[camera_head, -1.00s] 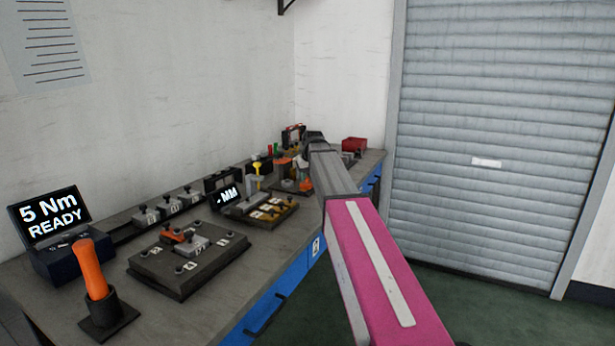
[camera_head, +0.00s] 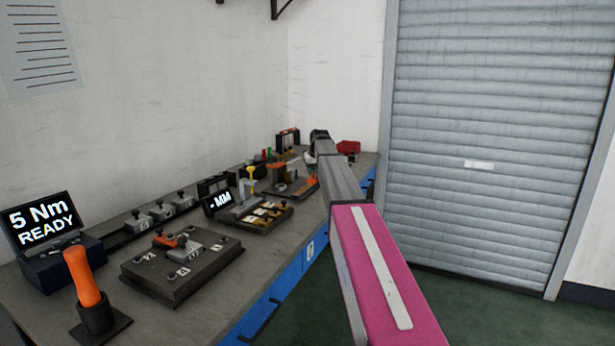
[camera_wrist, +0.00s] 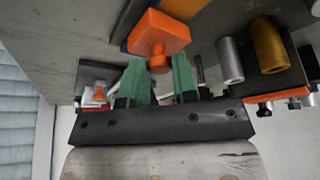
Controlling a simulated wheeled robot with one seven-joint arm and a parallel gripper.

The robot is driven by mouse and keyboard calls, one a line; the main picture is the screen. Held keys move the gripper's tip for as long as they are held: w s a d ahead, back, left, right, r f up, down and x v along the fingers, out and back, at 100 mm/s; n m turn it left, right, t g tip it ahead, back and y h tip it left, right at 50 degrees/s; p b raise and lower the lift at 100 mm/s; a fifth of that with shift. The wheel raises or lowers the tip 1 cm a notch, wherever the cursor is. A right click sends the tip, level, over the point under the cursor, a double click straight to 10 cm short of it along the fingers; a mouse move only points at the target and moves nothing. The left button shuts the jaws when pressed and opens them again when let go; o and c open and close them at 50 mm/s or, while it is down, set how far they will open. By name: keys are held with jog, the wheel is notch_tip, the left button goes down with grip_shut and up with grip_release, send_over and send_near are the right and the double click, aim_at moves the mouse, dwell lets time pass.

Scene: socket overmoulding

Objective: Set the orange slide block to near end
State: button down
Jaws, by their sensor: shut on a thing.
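In the wrist view, the orange slide block (camera_wrist: 157,34) has a flat body with a round orange knob on the side toward my gripper. The knob sits between the green fingers of my gripper (camera_wrist: 160,66), which is shut on it. The block lies beside a dark plate, with a blue edge behind it. In the head view, my arm reaches over the far end of the bench, and its grey forearm hides the fingers and the block. An orange part (camera_head: 311,182) shows just left of the forearm, but I cannot tell whether it is the block.
In the wrist view, a grey cylinder (camera_wrist: 230,60) and a brass cylinder (camera_wrist: 268,46) stand right of the fingers. In the head view, the bench (camera_head: 225,290) also carries a clamp plate (camera_head: 180,275), an orange-handled tool (camera_head: 84,278) and a red box (camera_head: 348,147).

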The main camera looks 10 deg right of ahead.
jog(key=shift+w+d, duration=0.95)
jog(key=shift+w, duration=0.3)
jog(key=c, duration=0.9)
grip_release()
jog(key=shift+w, duration=0.1)
jog(key=v, duration=1)
jog(key=shift+s+r, duration=0.25)
jog(key=shift+r, duration=0.1)
jog(key=shift+s+d, duration=0.1)
jog(key=shift+s, duration=0.05)
